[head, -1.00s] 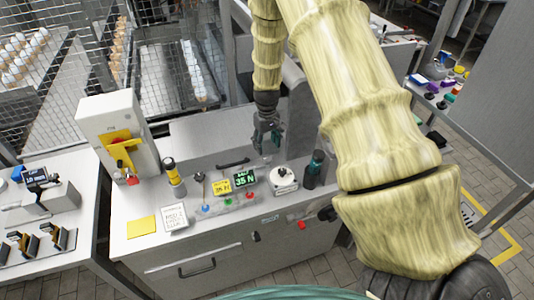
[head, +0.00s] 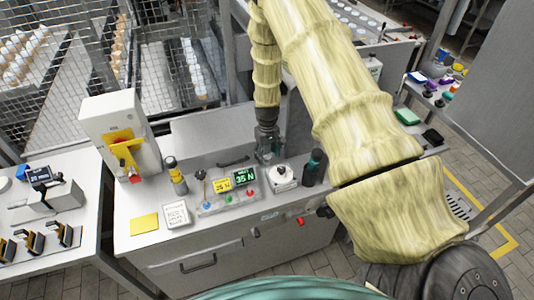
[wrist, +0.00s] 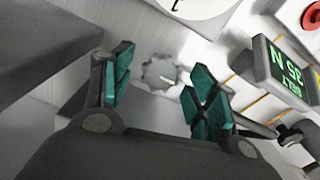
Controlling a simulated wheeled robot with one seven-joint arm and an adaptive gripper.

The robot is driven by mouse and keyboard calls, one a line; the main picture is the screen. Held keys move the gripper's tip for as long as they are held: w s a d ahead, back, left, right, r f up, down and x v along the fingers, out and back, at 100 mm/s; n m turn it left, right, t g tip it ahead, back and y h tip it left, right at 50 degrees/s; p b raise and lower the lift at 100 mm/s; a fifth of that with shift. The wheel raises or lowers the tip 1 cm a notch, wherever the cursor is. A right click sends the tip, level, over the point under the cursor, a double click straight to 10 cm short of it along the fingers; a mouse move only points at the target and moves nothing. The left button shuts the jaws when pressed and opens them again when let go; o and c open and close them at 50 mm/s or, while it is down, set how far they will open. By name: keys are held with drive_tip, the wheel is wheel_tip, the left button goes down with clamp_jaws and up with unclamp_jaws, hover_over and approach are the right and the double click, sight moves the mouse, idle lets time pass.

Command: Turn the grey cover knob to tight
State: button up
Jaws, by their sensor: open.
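The grey cover knob (wrist: 161,72) shows in the wrist view as a small scalloped disc with a pale pointer mark, lying on a light surface. My gripper (wrist: 158,90) is open, with its teal fingertips apart on the left and right of the knob. The fingers look nearer the camera than the knob, and I see no contact. In the head view my gripper (head: 268,155) points down at the back of the white console, behind the round white dial (head: 282,177). I cannot make out the knob there.
The dial also shows in the wrist view (wrist: 195,6), close to the knob.

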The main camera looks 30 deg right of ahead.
drive_tip(key=shift+c, duration=0.2)
drive_tip(key=c, duration=1)
drive_tip(key=m+b, duration=0.2)
drive_tip(key=m, duration=0.1)
drive_tip(key=shift+f+m, duration=0.1)
drive_tip(key=shift+m, duration=0.2)
drive_tip(key=m+b, duration=0.1)
drive_tip(key=m, duration=0.4)
drive_tip(key=shift+m+b, duration=0.3)
drive_tip(key=shift+b, duration=0.1)
drive_tip(key=m, duration=0.4)
drive_tip(key=shift+b, duration=0.35)
drive_tip(key=shift+r+m, duration=0.2)
drive_tip(key=shift+m, duration=2.2)
